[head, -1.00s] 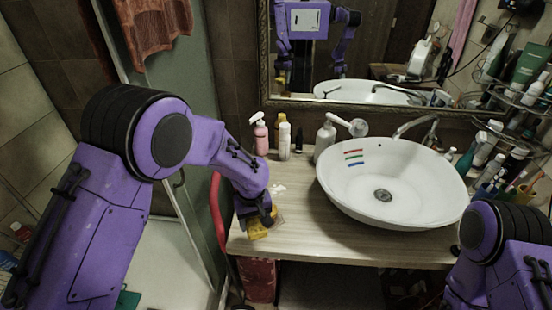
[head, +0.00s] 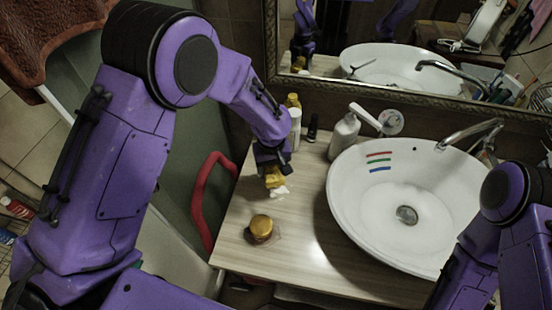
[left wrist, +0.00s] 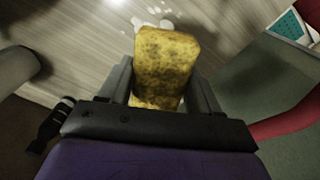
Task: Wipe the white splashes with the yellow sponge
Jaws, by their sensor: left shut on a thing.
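The yellow sponge (head: 274,177), speckled with dark patches, is held in my left gripper (head: 271,163). In the left wrist view the sponge (left wrist: 165,65) sits between the two fingers of the left gripper (left wrist: 160,88). White splashes (head: 281,192) lie on the wooden counter just in front of the sponge. They also show in the left wrist view (left wrist: 152,20), beyond the sponge's tip. I cannot tell whether the sponge touches the counter. My right arm is at the lower right in the head view; its gripper is out of sight.
A gold-lidded jar (head: 260,227) stands on the counter (head: 300,245) near its left front. The white basin (head: 345,215) fills the right side. A soap dispenser (head: 344,137) and bottles stand at the back. A red curved handle (head: 203,205) is left of the counter.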

